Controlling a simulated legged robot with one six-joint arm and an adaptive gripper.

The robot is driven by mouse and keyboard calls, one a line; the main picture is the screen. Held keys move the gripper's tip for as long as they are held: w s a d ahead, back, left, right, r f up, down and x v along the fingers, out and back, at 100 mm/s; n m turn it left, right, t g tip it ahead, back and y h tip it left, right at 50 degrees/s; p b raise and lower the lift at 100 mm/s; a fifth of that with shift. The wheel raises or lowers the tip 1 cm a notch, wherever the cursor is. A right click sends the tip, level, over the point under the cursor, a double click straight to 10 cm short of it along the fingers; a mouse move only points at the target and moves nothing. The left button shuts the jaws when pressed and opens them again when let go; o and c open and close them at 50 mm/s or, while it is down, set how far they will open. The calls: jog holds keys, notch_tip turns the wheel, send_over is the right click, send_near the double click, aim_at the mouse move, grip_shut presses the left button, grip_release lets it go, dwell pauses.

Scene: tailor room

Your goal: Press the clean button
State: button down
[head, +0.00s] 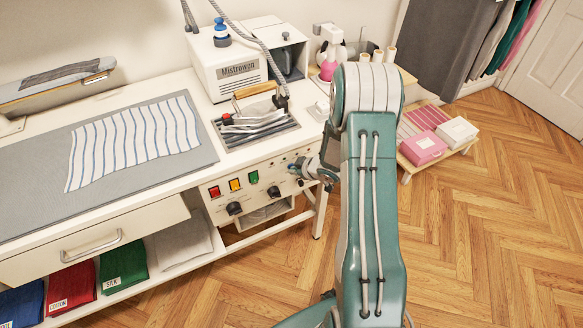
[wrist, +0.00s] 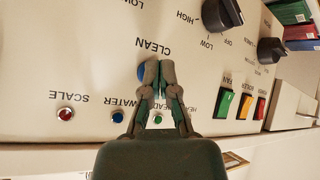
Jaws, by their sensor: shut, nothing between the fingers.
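The clean button is a round blue button (wrist: 143,71) under the label CLEAN on the white control panel (wrist: 60,60) in the wrist view. My gripper (wrist: 159,70) is shut and empty, with its fingertips over the right part of the button and hiding some of it. Whether the fingertips touch the button or stop just short cannot be told. In the head view my gripper (head: 297,167) is at the right part of the panel (head: 221,221) on the table's front, and the clean button is hard to make out there.
In the wrist view, a red light (wrist: 65,113), a blue light (wrist: 117,116) and a green light (wrist: 157,119) line the panel's edge. Green (wrist: 225,104), yellow (wrist: 245,106) and red switches and two black knobs (wrist: 222,14) are to the right. An iron (head: 255,91) stands above the panel.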

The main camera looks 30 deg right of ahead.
jog(key=shift+s, duration=0.55)
jog(key=shift+s, duration=0.1)
jog(key=s, duration=0.5)
jog(key=shift+s+d, duration=0.15)
jog(key=shift+s, duration=0.25)
dwell(0.5)
